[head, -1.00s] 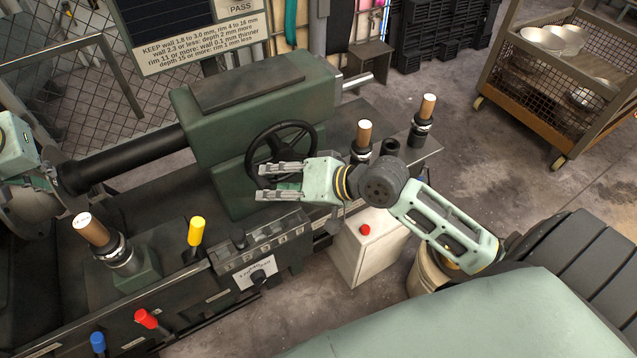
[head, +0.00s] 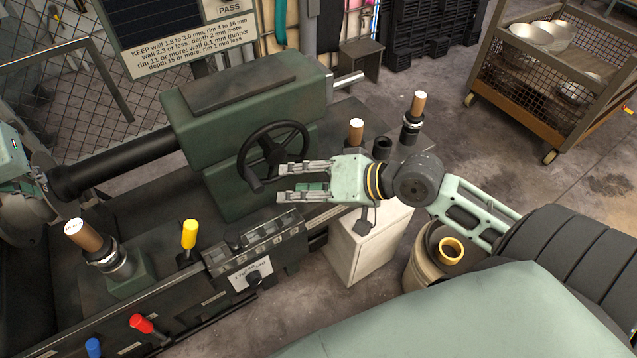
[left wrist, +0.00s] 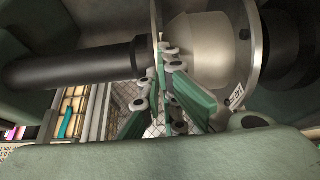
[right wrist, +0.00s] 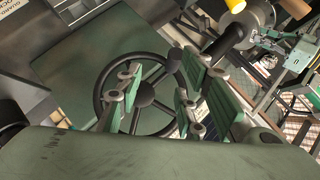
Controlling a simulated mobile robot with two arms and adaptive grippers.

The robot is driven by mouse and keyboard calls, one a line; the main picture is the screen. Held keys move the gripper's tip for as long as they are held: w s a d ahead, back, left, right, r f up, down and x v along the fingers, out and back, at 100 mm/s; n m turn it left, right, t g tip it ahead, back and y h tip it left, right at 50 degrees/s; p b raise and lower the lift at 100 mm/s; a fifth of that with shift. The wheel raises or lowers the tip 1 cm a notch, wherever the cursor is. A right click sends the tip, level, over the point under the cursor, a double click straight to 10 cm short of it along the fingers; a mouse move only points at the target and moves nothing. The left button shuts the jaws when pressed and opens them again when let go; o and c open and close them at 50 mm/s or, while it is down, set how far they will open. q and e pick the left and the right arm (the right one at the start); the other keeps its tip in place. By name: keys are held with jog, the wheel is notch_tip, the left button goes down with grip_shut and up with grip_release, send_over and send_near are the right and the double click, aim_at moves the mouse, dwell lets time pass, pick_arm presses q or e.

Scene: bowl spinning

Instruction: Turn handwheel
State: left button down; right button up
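The black handwheel (head: 273,124) is on the front of the green machine housing, with a crank handle (head: 254,183) at its lower left. In the right wrist view the handwheel (right wrist: 101,88) is ahead of the fingers. My right gripper (head: 281,182) is open and empty, at the wheel's lower right, with its fingers pointing left. The crank handle is left of the fingertips, not between them. My left gripper is mostly cut off at the head view's left edge. In the left wrist view its fingers (left wrist: 168,60) are close together by the metal disc; I cannot tell whether they grip its edge.
A dark cylinder (head: 125,163) runs from the housing towards the metal disc (left wrist: 243,55). Levers with yellow (head: 190,234), red (head: 141,323) and blue (head: 93,347) knobs stand in front. Wooden-topped tools (head: 411,118) stand right of the wheel. A cart with bowls (head: 562,85) stands at the back right.

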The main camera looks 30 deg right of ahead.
pick_arm(q)
jog(key=shift+r, duration=0.1)
pick_arm(e)
jog(key=shift+v, duration=2.15)
jog(key=shift+d+f, duration=0.15)
jog(key=v, duration=1.2)
pick_arm(q)
jog(key=c, duration=2.5)
grip_release()
pick_arm(e)
jog(key=shift+w, duration=0.1)
pick_arm(q)
jog(key=o, duration=0.6)
jog(key=shift+o, duration=0.2)
